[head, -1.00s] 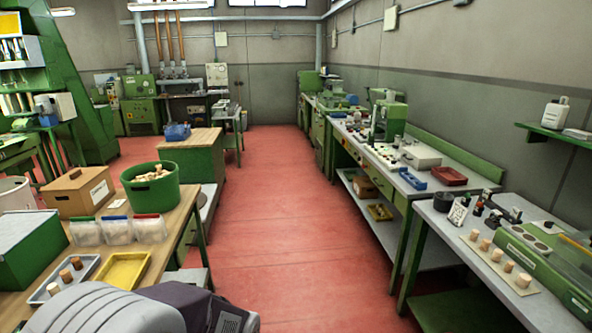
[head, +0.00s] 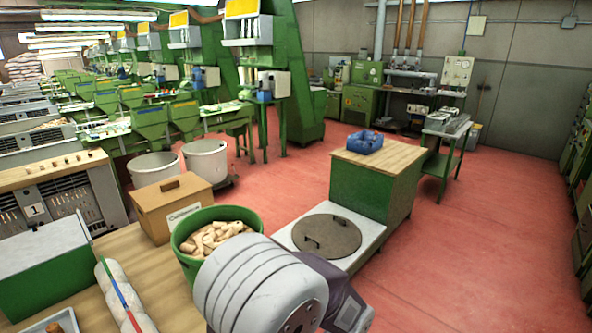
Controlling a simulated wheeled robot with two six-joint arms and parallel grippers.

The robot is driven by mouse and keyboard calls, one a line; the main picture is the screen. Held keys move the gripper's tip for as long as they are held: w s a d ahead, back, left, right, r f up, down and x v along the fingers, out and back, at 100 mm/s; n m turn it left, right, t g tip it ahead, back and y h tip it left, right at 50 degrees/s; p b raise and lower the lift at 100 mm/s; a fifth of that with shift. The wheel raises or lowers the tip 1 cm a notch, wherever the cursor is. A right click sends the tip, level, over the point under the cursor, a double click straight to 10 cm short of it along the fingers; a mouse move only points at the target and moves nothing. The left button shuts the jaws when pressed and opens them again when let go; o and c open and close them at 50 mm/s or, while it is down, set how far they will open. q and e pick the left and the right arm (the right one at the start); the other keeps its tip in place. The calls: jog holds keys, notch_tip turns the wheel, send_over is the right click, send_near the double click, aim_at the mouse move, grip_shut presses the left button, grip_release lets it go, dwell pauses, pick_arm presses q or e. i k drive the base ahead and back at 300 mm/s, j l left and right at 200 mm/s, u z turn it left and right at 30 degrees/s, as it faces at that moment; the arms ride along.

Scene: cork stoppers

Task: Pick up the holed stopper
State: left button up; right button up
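I cannot make out a holed stopper in the head view. A green tub (head: 190,262) full of cork stoppers (head: 212,238) stands on the wooden table, partly hidden behind my grey arm link. At the bottom left a tray (head: 66,318) shows only in part, with a brown stopper (head: 54,327) at the picture's edge. Neither of my grippers is in view.
Beyond stand a pale platform with a round lid (head: 326,236) and a green bench (head: 368,195). Red floor (head: 480,235) is free at right.

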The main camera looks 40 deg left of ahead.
aim_at(238, 224)
jog(key=i+u, duration=0.25)
jog(key=i, duration=0.2)
jog(key=i+u, duration=0.2)
jog(key=i, duration=0.25)
jog(key=i+l+u, duration=0.25)
jog(key=i, duration=0.2)
jog(key=i+l+u, duration=0.2)
jog(key=i, duration=0.25)
jog(key=i+u, duration=0.15)
jog(key=u, duration=0.3)
jog(key=i+j+u, duration=0.1)
jog(key=u, duration=0.35)
jog(key=i+u, duration=0.2)
jog(key=u, duration=0.2)
jog(key=i+l+u, duration=0.1)
jog(key=u, duration=0.35)
jog(key=i+l+u, duration=0.15)
jog(key=u, duration=0.3)
jog(key=i+l+u, duration=0.1)
jog(key=u, duration=0.35)
jog(key=l+u, duration=0.25)
jog(key=u, duration=0.2)
